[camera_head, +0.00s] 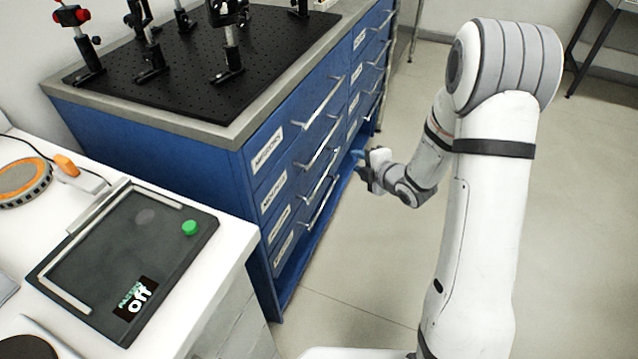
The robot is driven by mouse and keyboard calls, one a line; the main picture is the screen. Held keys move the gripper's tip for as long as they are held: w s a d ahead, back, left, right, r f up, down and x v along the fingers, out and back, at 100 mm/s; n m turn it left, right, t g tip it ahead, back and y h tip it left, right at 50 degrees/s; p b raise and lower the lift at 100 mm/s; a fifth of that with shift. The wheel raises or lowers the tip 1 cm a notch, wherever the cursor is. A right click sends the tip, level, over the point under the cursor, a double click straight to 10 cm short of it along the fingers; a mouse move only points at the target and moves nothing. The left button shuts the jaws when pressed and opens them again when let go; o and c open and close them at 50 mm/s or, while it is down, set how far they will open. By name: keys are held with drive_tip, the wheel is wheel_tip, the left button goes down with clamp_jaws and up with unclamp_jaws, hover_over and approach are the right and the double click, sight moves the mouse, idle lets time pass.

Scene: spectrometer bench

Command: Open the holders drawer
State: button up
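A blue cabinet (190,149) has two columns of drawers with silver bar handles and white labels. The label (267,149) on the top drawer of the near column seems to read "MIRRORS". The other labels are too small or slanted to read surely, so I cannot tell which drawer is the holders drawer. The drawers I can see look shut. My gripper (361,168) is low in front of the cabinet, close to the boundary between the two columns. Its fingers are small and point toward the drawer fronts. I cannot tell whether they touch anything or are open.
A black perforated board (190,85) with several optical mounts covers the cabinet top. At the left, a white bench (215,275) holds a dark device with a green button (190,228) and an "off" display.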

sight(324, 174)
drive_tip(key=s+a+f+n+y+b, duration=0.2)
drive_tip(key=a+f+n+y+b, duration=0.15)
drive_tip(key=f, duration=0.45)
drive_tip(key=shift+n+y, duration=0.45)
drive_tip(key=x, duration=0.8)
drive_tip(key=shift+a+r, duration=0.15)
drive_tip(key=shift+a, duration=0.15)
clamp_jaws()
